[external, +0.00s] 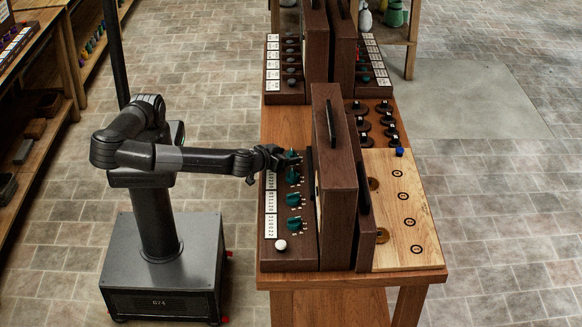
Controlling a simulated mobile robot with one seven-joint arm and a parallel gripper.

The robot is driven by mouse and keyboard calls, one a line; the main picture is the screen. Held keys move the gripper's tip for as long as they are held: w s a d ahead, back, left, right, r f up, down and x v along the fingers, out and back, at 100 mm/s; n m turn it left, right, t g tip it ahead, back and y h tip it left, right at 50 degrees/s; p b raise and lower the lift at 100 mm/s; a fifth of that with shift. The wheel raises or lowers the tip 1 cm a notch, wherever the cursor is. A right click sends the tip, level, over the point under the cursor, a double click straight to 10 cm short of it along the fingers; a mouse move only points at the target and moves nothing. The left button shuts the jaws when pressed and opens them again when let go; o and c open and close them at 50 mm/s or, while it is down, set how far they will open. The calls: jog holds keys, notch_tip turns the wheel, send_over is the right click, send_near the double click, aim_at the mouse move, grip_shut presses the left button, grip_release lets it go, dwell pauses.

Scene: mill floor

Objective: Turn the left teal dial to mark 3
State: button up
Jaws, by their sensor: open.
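A dark wood panel (306,249) on the near left side of the table carries a row of teal dials with white labels beside them. The farthest teal dial (292,155) is at my gripper (284,160), partly covered by it. Closer to the camera are a second teal dial (292,177), a third (293,199) and a fourth (294,224). My gripper is open, with its fingers at the farthest dial; I cannot tell whether they touch it or straddle it. The dials' mark numbers are too small to read.
A white knob (280,244) sits at the panel's near end. Tall brown upright cases (335,180) stand just right of the dials. Beyond them is a light wooden board (408,225) with ringed marks and a blue piece (399,152). More dark dial panels (286,98) stand farther back.

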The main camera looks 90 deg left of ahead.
jog(key=shift+w+a+f, duration=0.25)
jog(key=shift+w+a, duration=0.2)
jog(key=shift+a, duration=0.05)
jog(key=shift+c, duration=0.4)
jog(key=c, duration=0.9)
